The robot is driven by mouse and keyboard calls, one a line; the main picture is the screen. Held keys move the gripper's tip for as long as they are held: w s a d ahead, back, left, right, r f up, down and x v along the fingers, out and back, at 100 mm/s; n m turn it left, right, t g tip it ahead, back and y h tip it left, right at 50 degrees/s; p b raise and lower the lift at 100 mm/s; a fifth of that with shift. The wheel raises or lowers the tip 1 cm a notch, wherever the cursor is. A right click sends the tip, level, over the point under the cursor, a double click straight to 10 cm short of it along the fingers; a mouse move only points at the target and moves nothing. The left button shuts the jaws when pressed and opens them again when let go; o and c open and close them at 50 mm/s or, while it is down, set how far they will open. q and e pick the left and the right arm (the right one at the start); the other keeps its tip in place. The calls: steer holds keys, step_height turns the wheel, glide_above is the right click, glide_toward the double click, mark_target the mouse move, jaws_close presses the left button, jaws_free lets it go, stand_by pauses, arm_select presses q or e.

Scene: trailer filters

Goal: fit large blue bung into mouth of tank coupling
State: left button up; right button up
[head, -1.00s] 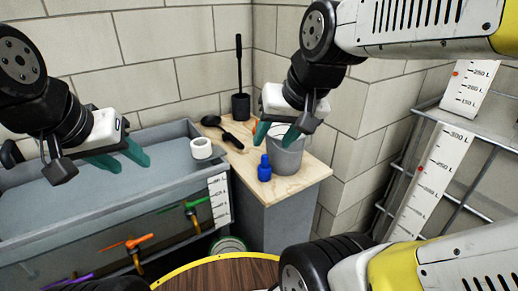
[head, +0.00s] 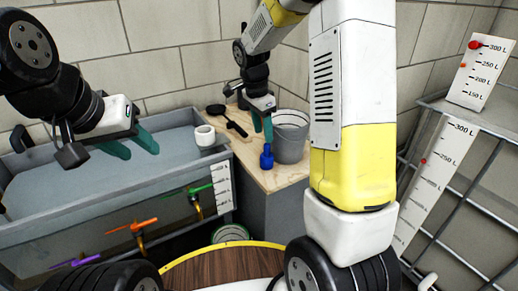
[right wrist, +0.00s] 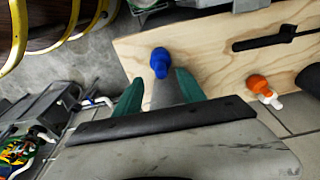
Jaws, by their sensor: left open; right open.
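The large blue bung (head: 267,157) stands on the wooden worktop, in front of a grey bucket. In the right wrist view the bung (right wrist: 161,62) lies just beyond the fingertips, roughly centred between them. My right gripper (head: 262,128) is open with its teal fingers pointing down, just above and behind the bung; the right wrist view shows its fingers (right wrist: 158,92) apart and empty. My left gripper (head: 134,148) is open and empty over the grey trough. I cannot identify the tank coupling with certainty.
The grey bucket (head: 291,145) stands close right of the bung. A white ring (head: 205,135) sits by the trough's (head: 60,205) right end. A black ladle (head: 228,119) lies behind. An orange-and-white item (right wrist: 262,88) shows in the right wrist view. A caged tank with scales is at right.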

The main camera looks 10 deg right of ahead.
mark_target(267, 156)
steer(key=f, duration=0.2)
steer(key=d+f, duration=0.1)
steer(key=f, duration=0.3)
steer(key=shift+w+d+f, duration=0.15)
steer(key=shift+w+d, duration=0.2)
jaws_close()
stand_by(1.1)
